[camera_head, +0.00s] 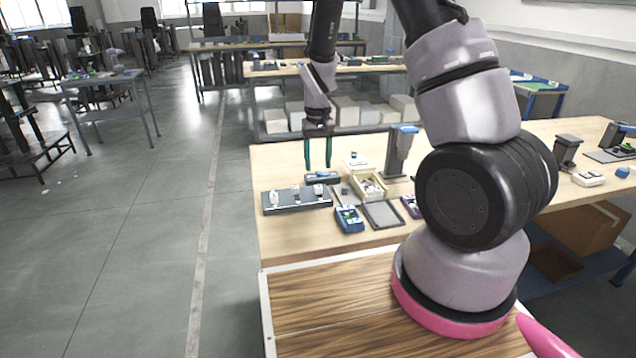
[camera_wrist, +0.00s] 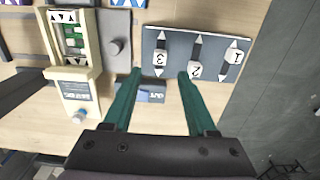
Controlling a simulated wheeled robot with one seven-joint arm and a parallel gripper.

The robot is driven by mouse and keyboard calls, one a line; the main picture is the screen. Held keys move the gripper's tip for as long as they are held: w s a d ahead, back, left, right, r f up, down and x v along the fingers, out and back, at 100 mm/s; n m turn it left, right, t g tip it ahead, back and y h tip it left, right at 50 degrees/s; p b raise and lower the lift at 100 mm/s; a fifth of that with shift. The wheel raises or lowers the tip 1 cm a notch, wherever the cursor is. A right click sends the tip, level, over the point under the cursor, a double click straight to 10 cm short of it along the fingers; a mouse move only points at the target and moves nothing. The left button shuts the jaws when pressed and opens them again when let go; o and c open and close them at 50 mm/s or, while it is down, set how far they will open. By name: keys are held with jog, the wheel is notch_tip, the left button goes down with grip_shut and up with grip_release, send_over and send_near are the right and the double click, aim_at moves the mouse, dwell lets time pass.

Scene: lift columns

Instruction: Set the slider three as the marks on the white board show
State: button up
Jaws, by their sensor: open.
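A dark grey slider panel (camera_head: 275,205) lies on the near left of the wooden table. In the wrist view the panel (camera_wrist: 213,47) shows three slots with white knobs numbered 3, 2 and 1. Knob three (camera_wrist: 160,60) sits low in its slot in that view; knob two (camera_wrist: 195,70) is also low, knob one (camera_wrist: 234,54) nearer the middle. My gripper (camera_head: 318,166) is open, its green fingers pointing down beside the panel. In the wrist view its fingertips (camera_wrist: 160,74) flank the area just below knob three, apparently empty. I cannot make out a white board with slider marks.
A small blue-grey block (camera_wrist: 152,91) marked OUT lies between the fingers in the wrist view. A beige device (camera_wrist: 92,85) with black triangles stands left of it. Open floor borders the table's left.

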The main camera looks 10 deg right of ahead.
aim_at(318, 186)
notch_tip(318, 186, down, 7)
jog(key=shift+f, duration=0.1)
dwell(0.3)
grip_shut()
dwell(1.3)
